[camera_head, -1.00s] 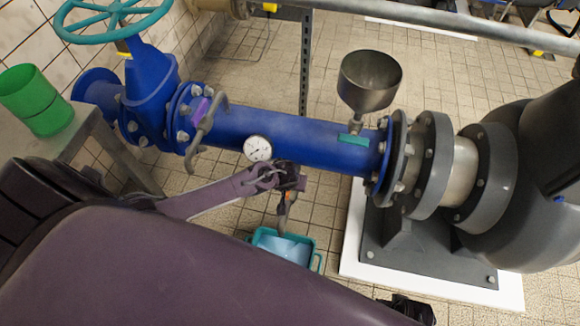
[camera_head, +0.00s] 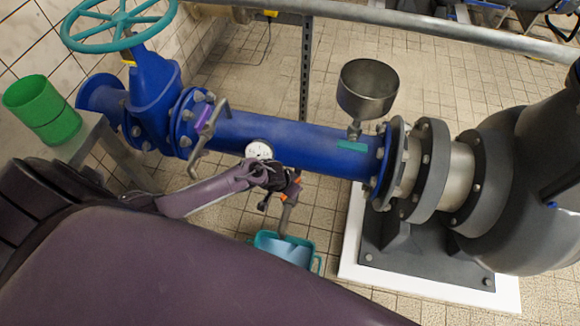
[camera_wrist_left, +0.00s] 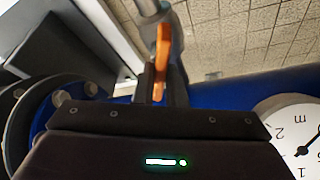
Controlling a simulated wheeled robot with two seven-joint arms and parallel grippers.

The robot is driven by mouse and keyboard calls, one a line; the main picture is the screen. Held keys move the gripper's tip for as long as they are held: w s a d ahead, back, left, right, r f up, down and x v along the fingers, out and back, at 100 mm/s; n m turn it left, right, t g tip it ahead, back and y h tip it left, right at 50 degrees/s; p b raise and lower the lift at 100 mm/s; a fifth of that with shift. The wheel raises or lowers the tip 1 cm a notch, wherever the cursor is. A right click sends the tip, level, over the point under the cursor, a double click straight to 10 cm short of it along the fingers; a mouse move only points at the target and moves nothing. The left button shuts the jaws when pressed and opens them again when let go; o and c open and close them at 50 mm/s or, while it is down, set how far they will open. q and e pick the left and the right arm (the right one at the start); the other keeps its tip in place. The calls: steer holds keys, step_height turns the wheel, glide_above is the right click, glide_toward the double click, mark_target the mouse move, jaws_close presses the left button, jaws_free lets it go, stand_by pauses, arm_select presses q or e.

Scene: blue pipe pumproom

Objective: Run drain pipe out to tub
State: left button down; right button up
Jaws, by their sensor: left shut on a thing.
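The drain pipe (camera_head: 284,222) is a short grey spout with an orange part, hanging below the blue main pipe. Its lower end appears over the teal tub (camera_head: 262,238) on the floor, with light blue inside. My left gripper (camera_head: 276,180) reaches in from the left under the round gauge and is shut at the top of the drain pipe. In the left wrist view, the orange part (camera_wrist_left: 162,57) stands in line with the jaws, and grey pipe shows beyond it. My right gripper is not in view.
The blue main pipe (camera_head: 320,146) runs across to the grey pump, with a white-faced gauge (camera_head: 259,150) close to my left gripper. A metal funnel (camera_head: 367,88) stands on it. A green cup (camera_head: 42,108) sits on the left bench. Tiled floor is open around the tub.

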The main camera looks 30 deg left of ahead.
arm_select(q)
steer(key=m+h, duration=0.1)
steer(key=m, duration=0.2)
steer(key=shift+a, duration=0.15)
steer(key=shift+w+m+g+h, duration=0.1)
steer(key=shift+m+g+h, duration=0.25)
steer(key=shift+m, duration=1.05)
steer(key=m+b, duration=0.1)
steer(key=m, duration=0.1)
steer(key=m+g+h+b, duration=0.1)
steer(key=m+b, duration=0.1)
steer(key=shift+w+a+f+g, duration=0.1)
steer(key=shift+w+f+g, duration=0.05)
steer(key=shift+g, duration=0.1)
steer(key=m+g+b, duration=0.1)
steer(key=m, duration=0.2)
steer(key=shift+h+b, duration=0.25)
steer(key=shift+b, duration=0.15)
steer(key=shift+m, duration=0.3)
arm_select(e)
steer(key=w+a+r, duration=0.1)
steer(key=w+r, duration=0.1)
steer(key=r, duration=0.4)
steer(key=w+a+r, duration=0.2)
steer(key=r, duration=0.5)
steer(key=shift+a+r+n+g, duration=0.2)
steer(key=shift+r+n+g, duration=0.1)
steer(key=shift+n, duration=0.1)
